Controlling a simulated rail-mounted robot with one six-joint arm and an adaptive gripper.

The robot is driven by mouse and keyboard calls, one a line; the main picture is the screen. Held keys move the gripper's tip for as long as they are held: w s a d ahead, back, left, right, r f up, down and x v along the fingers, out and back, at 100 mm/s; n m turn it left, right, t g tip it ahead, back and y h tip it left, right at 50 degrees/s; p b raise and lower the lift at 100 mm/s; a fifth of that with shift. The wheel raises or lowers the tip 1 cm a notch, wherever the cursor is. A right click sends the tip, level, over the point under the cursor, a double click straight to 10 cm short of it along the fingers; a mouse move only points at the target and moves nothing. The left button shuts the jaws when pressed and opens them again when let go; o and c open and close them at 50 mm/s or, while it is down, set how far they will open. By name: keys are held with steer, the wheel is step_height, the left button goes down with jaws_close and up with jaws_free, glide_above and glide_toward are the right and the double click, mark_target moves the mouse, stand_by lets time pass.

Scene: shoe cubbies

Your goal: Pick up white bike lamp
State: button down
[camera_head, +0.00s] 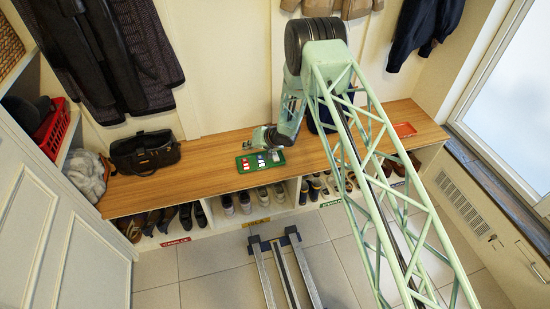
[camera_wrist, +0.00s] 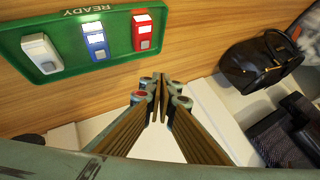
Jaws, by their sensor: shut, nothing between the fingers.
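The white bike lamp (camera_wrist: 41,53) lies on a green tray (camera_wrist: 117,58) at the upper left of the wrist view. A blue lamp (camera_wrist: 96,41) and a red lamp (camera_wrist: 142,31) lie beside it on the tray. In the head view the tray (camera_head: 247,171) is on the wooden bench top, with the white lamp (camera_head: 276,157) at its right end, partly hidden near my gripper (camera_head: 272,144). In the wrist view my gripper (camera_wrist: 162,88) is shut and empty, its fingertips apart from the tray and the lamps.
The wooden bench (camera_head: 205,165) has shoe cubbies below. A black handbag (camera_head: 145,152) stands at its left, and a small red tray (camera_head: 404,130) lies at its right. Coats (camera_head: 110,60) hang above. The bench between handbag and green tray is clear.

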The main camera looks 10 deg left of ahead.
steer(key=c, duration=2)
jaws_free()
steer(key=shift+c, duration=0.2)
